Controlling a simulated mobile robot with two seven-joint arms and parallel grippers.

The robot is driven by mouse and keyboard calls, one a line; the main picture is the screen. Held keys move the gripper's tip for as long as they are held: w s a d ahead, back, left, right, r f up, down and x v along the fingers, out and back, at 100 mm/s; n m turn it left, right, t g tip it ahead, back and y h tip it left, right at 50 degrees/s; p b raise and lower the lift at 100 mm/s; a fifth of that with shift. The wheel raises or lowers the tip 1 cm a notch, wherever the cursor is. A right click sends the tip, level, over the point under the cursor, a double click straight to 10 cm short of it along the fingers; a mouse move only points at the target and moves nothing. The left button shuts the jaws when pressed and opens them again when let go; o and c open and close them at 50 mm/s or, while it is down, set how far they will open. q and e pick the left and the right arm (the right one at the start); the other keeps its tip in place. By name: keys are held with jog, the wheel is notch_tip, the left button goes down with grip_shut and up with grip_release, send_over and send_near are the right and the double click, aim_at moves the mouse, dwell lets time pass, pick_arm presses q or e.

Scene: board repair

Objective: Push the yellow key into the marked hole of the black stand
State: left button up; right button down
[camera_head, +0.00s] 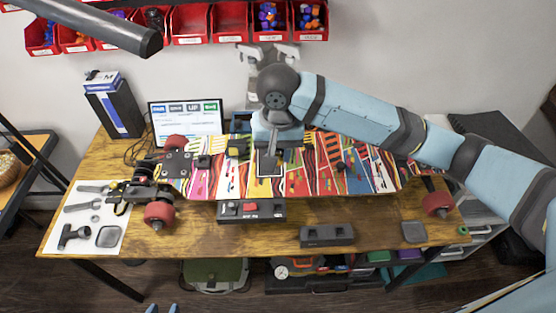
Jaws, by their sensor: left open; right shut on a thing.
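A black stand (236,216) with a red piece and small labels on its top stands on the table in front of the skateboard deck. A second, low black stand (314,240) sits further right and nearer the front edge. My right gripper (270,170) points down over the middle of the patterned deck, just behind the first stand. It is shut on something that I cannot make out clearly. A small yellow and dark piece (237,147) shows left of the gripper; I cannot tell if it is the yellow key. The marked hole is too small to tell. My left gripper is not in view.
The colourful skateboard (330,172) with red wheels spans the wooden table (200,240). A white mat (75,240) with tools lies at left. A monitor (186,120) and a box (113,105) stand behind. Red bins (190,24) hang above. The front middle-left table is clear.

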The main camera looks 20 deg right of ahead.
jog(key=shift+r, duration=0.1)
jog(key=shift+s+d+r+p, duration=0.1)
jog(key=shift+s+d+p, duration=0.25)
jog(key=shift+p, duration=0.2)
jog(key=s+d+p, duration=0.6)
jog(key=d, duration=0.1)
jog(key=shift+s+d+p, duration=0.2)
jog(key=shift+s+p, duration=0.1)
jog(key=shift+s, duration=0.05)
jog(key=shift+f, duration=0.25)
